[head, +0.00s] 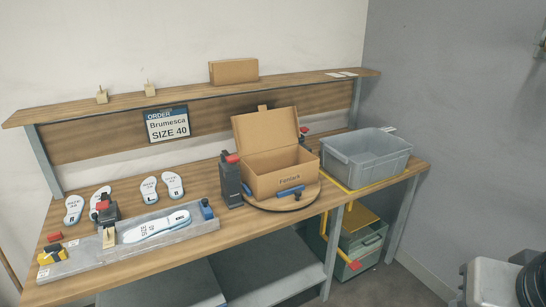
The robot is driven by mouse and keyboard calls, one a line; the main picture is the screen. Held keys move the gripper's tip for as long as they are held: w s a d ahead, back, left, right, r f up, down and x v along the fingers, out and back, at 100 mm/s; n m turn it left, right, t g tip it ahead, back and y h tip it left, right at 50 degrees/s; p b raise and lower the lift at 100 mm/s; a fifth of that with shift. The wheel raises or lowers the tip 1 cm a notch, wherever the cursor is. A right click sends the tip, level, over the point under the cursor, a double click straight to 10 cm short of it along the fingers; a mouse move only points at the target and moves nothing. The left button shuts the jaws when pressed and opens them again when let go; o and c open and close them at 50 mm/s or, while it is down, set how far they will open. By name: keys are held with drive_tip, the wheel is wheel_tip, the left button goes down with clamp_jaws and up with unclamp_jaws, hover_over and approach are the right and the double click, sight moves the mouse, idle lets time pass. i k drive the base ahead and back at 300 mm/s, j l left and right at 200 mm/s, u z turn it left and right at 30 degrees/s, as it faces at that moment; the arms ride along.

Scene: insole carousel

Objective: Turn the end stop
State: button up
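A long grey fixture (82,261) lies along the front left of the bench, with a white insole (156,227) in its right part. A small dark blue upright block (207,209) stands at the fixture's right end; it looks like an end stop, but I cannot tell for sure. A black clamp-like part with a red top (104,211) stands at the fixture's middle. A dark post with a red top (230,182) stands beside the round wooden turntable (262,206), which carries an open cardboard box (272,184). My gripper is not in view.
Several insoles (148,189) lie behind the fixture. A grey bin (366,161) stands at the bench's right end. The shelf (185,97) above carries a closed box (234,70). A green crate (359,248) sits below right. Open floor lies right of the bench.

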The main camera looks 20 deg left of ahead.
sight(56, 253)
drive_tip(key=u, duration=2.6)
drive_tip(key=i+j+z, duration=0.3)
drive_tip(key=i+j, duration=0.2)
drive_tip(key=i, duration=0.2)
drive_tip(key=i+j+z, duration=0.3)
drive_tip(key=i+j, duration=0.35)
drive_tip(key=i+j+z, duration=0.25)
drive_tip(key=i+j, duration=0.3)
drive_tip(key=j, duration=0.3)
